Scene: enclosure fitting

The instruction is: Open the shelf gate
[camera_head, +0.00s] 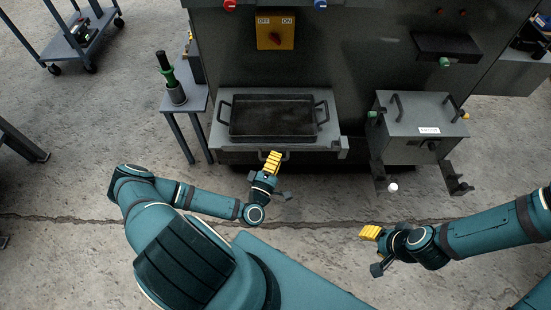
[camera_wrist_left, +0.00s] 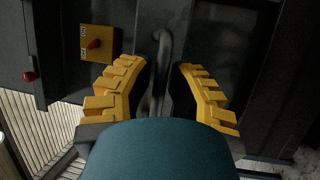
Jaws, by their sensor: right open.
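The shelf (camera_head: 327,103) is a light grey ledge on the front of the dark cabinet. The shelf gate (camera_head: 232,148) appears to be the narrow front strip, with a dark handle beside my left gripper. My left gripper (camera_head: 272,162) is at the middle of this front edge, its yellow fingers pointing toward the cabinet. In the left wrist view its fingers (camera_wrist_left: 163,66) are apart, with a dark curved bar (camera_wrist_left: 162,75) between them; I cannot tell whether they touch it. My right gripper (camera_head: 369,232) is open and empty over the floor, right of the shelf.
A dark tray (camera_head: 233,118) with two side handles rests on the shelf. A grey box (camera_head: 418,118) with handles hangs to the right. A small side table (camera_head: 196,101) holds a green-handled tool (camera_head: 170,77). A yellow switch panel (camera_head: 275,29) is above. Floor between the arms is clear.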

